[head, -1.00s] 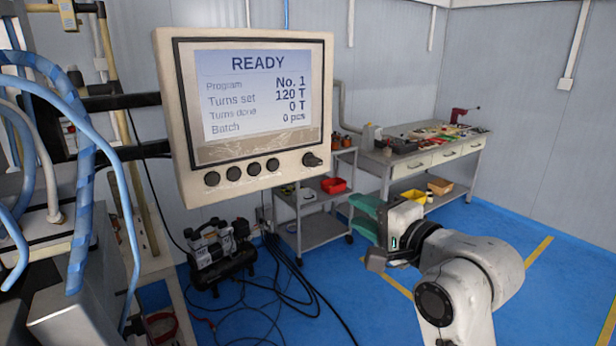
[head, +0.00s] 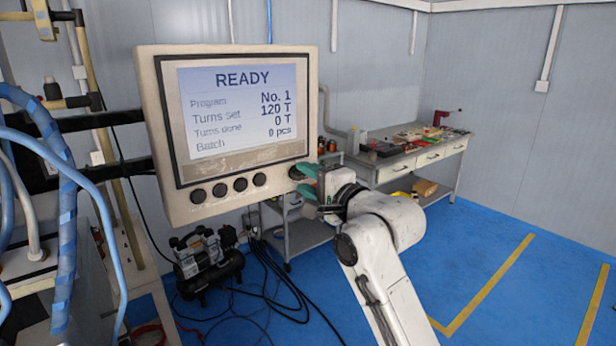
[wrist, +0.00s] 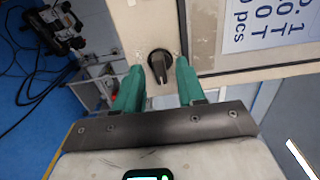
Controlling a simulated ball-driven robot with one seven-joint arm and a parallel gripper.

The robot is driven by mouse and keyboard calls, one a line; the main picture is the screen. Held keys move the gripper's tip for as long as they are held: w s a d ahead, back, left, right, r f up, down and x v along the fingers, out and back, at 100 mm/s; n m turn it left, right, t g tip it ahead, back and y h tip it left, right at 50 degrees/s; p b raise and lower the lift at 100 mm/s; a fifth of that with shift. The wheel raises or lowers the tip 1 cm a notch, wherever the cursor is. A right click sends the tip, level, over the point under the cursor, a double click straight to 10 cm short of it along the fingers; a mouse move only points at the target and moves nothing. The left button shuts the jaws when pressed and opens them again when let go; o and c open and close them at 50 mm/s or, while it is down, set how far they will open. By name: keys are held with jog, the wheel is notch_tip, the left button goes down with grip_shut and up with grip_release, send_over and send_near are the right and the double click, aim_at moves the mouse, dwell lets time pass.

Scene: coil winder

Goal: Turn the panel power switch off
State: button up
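The winder's control panel (head: 170,130) hangs in the middle left of the head view, its screen (head: 240,110) lit and reading READY. Its power switch is a black rotary knob at the panel's lower right corner; in the head view it shows only in part (head: 297,172), beside the fingertips. The wrist view shows the knob (wrist: 159,64) clearly, its grip bar running roughly up and down in the picture. My gripper (head: 306,181) is open, its green fingers pointing at the panel. In the wrist view the fingers (wrist: 155,82) stand on either side of the knob, with gaps visible.
Several round black buttons (head: 219,190) line the panel's lower edge, left of the knob. Blue hoses (head: 68,190) hang at the left. A compressor (head: 208,265) with cables stands on the floor below. A workbench (head: 420,155) is behind; the floor at right is clear.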

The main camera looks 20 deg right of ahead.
jog(key=shift+w, duration=0.15)
grip_shut()
dwell(0.4)
